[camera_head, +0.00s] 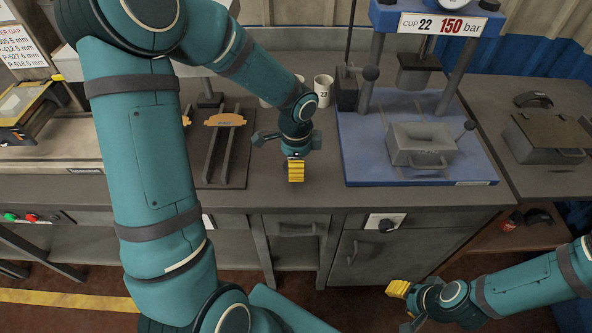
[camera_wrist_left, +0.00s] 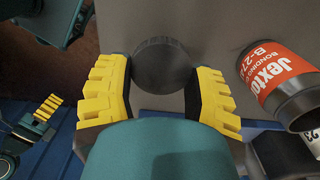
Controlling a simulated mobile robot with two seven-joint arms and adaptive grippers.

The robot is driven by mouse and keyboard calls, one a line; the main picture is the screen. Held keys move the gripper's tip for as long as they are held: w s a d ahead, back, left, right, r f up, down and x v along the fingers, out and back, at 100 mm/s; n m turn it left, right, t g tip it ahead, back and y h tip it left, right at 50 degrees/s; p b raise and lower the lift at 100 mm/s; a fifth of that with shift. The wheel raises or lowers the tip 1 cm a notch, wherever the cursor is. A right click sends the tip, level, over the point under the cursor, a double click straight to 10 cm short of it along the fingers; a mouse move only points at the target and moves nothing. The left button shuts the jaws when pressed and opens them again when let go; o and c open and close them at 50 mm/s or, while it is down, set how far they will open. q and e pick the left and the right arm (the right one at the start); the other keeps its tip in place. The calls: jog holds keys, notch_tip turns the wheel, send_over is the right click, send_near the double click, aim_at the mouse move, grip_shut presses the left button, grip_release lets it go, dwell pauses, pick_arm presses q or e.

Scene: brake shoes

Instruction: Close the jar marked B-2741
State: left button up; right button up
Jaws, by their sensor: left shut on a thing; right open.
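My left gripper (camera_head: 296,170) is over the bench near its front edge, pointing down. In the left wrist view its yellow fingers (camera_wrist_left: 160,95) are shut on a dark round lid (camera_wrist_left: 164,62), one finger on each side. The jar (camera_wrist_left: 275,72) with the orange label reading "Jextol" and "B-274" shows at the right of that view, apart from the fingers; the rest of its number is cut off. I cannot make out the jar in the head view. My right gripper (camera_head: 400,290) is open and low in front of the bench; it also shows in the left wrist view (camera_wrist_left: 47,108).
A blue press (camera_head: 360,165) with a grey block stands right of my left gripper. A white cup (camera_head: 323,90) marked 23 stands behind it. A dark rail fixture (camera_head: 222,160) with orange-brown parts lies to the left. A dark lidded box (camera_head: 550,140) is far right.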

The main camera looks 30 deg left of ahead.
pick_arm(q)
notch_tip(320, 180, up, 5)
jog(key=shift+f+p, duration=0.1)
jog(key=shift+p, duration=0.35)
jog(key=d+f+n, duration=0.2)
jog(key=n, duration=0.1)
jog(key=d+f+n, duration=0.3)
jog(key=n, duration=0.1)
jog(key=d+f+n, duration=0.2)
jog(key=d+n, duration=0.1)
jog(key=shift+s+f, duration=0.2)
jog(key=shift+d+f+n, duration=0.3)
jog(key=shift+d+n, duration=0.2)
jog(key=shift+n, duration=0.3)
jog(key=shift+s+a, duration=0.1)
